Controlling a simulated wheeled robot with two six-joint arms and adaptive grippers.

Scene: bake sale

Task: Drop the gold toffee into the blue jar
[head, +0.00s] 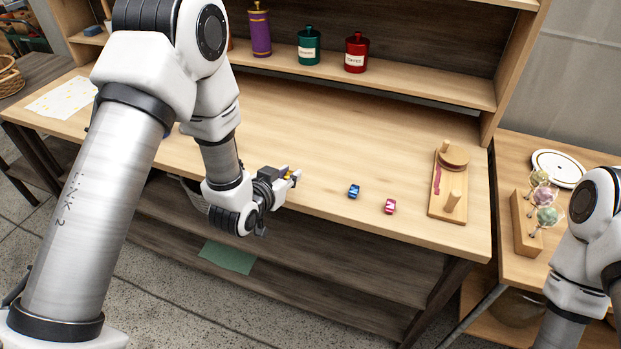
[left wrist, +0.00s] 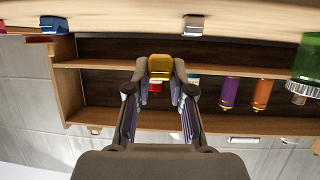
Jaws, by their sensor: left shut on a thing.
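My left gripper (head: 291,176) is shut on the gold toffee, over the front edge of the wooden table. The gold toffee (left wrist: 160,66) shows between the fingertips (left wrist: 160,78) in the left wrist view, which is upside down. In the head view only a small gold spot of it shows. I cannot make out the blue jar for certain. Small bits of blue (head: 88,129) show beside my left arm in the head view, and the arm hides what they belong to. My right arm is at the right edge; its gripper is out of view.
A blue toffee (head: 353,191) and a pink toffee (head: 390,206) lie on the table (head: 330,150). A wooden stand (head: 448,185) is at its right end. Purple (head: 260,30), green (head: 309,46) and red (head: 356,52) canisters stand on the shelf. The table's middle is clear.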

